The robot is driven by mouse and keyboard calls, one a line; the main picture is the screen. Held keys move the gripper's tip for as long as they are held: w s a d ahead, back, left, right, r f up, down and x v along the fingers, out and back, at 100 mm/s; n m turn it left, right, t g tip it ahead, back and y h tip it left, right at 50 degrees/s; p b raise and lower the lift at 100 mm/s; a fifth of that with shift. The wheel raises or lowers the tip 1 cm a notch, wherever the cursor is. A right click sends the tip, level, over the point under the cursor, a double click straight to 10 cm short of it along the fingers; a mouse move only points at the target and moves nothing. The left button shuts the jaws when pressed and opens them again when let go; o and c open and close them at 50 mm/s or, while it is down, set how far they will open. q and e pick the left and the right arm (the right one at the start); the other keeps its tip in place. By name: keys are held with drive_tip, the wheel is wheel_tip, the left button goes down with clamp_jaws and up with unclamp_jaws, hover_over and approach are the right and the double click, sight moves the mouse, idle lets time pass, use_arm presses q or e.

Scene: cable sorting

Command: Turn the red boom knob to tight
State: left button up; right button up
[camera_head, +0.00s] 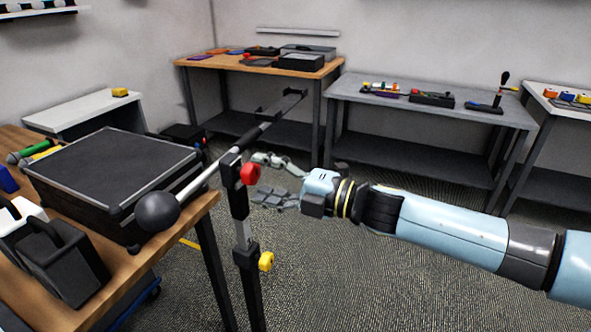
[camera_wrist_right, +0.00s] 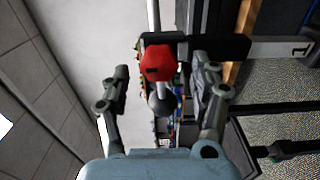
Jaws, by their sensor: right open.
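The red boom knob (camera_head: 250,173) sits on the clamp at the top of an upright stand post (camera_head: 243,232). The boom pole (camera_head: 200,181) passes through that clamp at a slant, with a dark ball (camera_head: 157,212) at its near end. My right gripper (camera_head: 265,178) is open just right of the red knob, its fingers pointing towards it. In the wrist view the red knob (camera_wrist_right: 157,60) shows between the two spread fingers of my right gripper (camera_wrist_right: 162,78), with gaps on both sides. Contact is not visible. My left gripper is out of view.
A yellow knob (camera_head: 266,261) sits lower on the post. A wooden table (camera_head: 150,255) at left holds a black case (camera_head: 112,165) and dark holders (camera_head: 65,262). Benches, including a grey one (camera_head: 440,122), line the back. Open floor (camera_head: 370,270) lies below my right arm.

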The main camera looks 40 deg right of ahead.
drive_tip(key=v, duration=1)
